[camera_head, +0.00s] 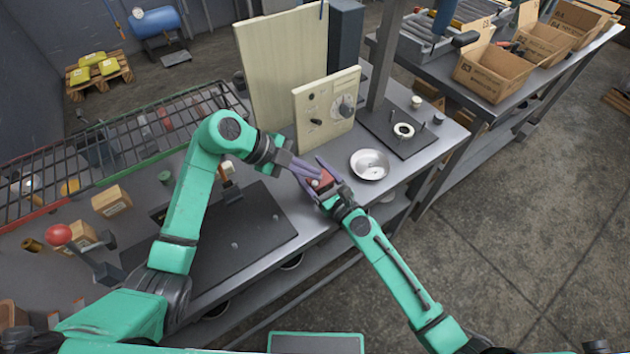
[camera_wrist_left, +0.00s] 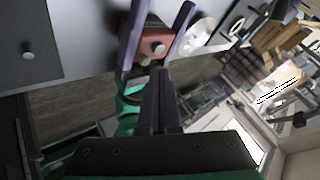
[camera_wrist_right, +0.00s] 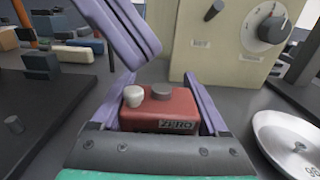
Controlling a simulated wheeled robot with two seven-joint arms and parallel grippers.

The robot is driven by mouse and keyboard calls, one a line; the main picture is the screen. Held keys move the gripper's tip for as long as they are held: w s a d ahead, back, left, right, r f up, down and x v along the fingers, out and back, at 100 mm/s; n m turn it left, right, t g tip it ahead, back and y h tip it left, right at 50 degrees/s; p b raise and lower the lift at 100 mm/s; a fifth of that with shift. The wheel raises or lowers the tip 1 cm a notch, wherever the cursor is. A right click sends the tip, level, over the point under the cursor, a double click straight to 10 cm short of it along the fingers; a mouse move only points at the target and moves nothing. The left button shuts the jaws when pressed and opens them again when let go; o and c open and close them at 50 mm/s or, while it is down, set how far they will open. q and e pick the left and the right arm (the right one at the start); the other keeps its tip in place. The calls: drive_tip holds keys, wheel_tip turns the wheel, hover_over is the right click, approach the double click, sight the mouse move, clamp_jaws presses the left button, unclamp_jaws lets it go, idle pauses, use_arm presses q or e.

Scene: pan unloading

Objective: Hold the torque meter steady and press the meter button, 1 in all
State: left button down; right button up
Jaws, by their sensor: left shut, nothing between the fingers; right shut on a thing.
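The torque meter is a small red box (camera_wrist_right: 160,115) marked ZERO, with a pale button (camera_wrist_right: 134,95) and a grey round knob (camera_wrist_right: 161,90) on top. My right gripper (camera_wrist_right: 160,103) is shut on it, one finger along each side. The meter appears upright near the bench's front edge; it also shows in the head view (camera_head: 322,182). My left gripper (camera_head: 316,173) is shut and empty, its fingertips close to the meter. In the right wrist view its purple fingers (camera_wrist_right: 127,35) hang above and behind the pale button, apparently apart from it. The left wrist view shows the meter's top (camera_wrist_left: 153,42).
A beige panel with a dial (camera_head: 327,108) stands behind the meter. A round metal dish (camera_head: 370,164) is to its right, and a dark plate with pegs (camera_head: 400,128) lies beyond. A dark flat plate (camera_head: 240,235) lies left, under my left arm.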

idle(0.4)
use_arm(q)
drive_tip(key=shift+f, duration=0.4)
drive_tip(key=shift+f, duration=0.35)
idle(0.4)
drive_tip(key=shift+s+d+f, duration=0.1)
drive_tip(key=shift+s+f, duration=0.1)
drive_tip(key=shift+f, duration=0.05)
use_arm(e)
drive_tip(key=shift+s+d+r, duration=0.1)
drive_tip(key=shift+s, duration=0.05)
drive_tip(key=shift+w, duration=0.2)
use_arm(q)
drive_tip(key=shift+w+a+r, duration=0.15)
drive_tip(key=shift+w+r, duration=0.05)
drive_tip(key=shift+r, duration=0.2)
drive_tip(key=shift+w+a+r, duration=0.15)
drive_tip(key=shift+r, duration=0.35)
use_arm(e)
drive_tip(key=shift+s, duration=0.1)
